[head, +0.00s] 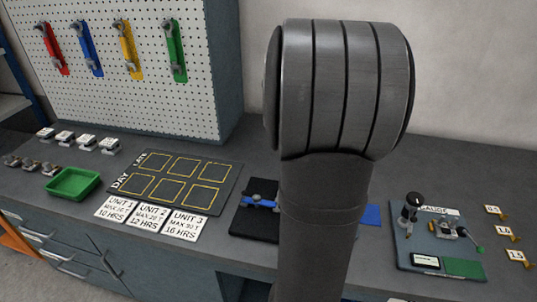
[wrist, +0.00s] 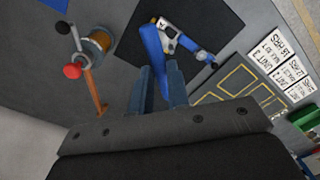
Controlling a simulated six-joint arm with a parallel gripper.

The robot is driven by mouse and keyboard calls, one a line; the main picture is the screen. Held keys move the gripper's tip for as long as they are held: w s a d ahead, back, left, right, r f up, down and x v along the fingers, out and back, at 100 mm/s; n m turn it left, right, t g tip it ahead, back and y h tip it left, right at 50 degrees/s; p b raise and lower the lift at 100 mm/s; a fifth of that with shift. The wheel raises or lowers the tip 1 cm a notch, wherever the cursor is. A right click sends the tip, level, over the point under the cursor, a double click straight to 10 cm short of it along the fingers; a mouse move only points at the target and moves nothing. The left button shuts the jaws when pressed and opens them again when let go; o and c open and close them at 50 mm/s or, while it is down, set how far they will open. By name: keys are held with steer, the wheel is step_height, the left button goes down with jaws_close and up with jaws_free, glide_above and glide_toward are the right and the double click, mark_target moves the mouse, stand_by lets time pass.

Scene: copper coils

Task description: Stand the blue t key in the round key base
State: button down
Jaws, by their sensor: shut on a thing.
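My gripper (wrist: 161,82) shows in the wrist view with its two dark blue-grey fingers shut on a bright blue bar (wrist: 153,48), which I take to be the blue t key. The bar runs up from between the fingers over the edge of a black mat; its lower end is hidden. I cannot tell whether it touches anything below. In the head view my arm hides the gripper and the held key. I cannot make out the round key base for sure. A round copper-coloured coil (wrist: 98,42) stands left of the gripper in the wrist view.
A blue and silver tool (wrist: 186,41) lies on the black mat (head: 243,224). Red and black knobs (wrist: 72,71) stick out near the coil. A board with a lever (head: 412,205) stands right. White cards (head: 152,217) and a yellow-outlined board (head: 180,178) lie left.

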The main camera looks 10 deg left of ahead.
steer(key=s+d+f, duration=0.2)
steer(key=d, duration=0.7)
steer(key=s+d+f, duration=0.2)
steer(key=d+f, duration=0.1)
steer(key=d, duration=0.6)
steer(key=shift+d+f+y, duration=0.2)
steer(key=shift+f+y, duration=0.1)
steer(key=shift+f, duration=1.65)
stand_by(1.1)
steer(key=c, duration=0.8)
jaws_free()
steer(key=shift+r, duration=0.1)
steer(key=shift+r, duration=3.4)
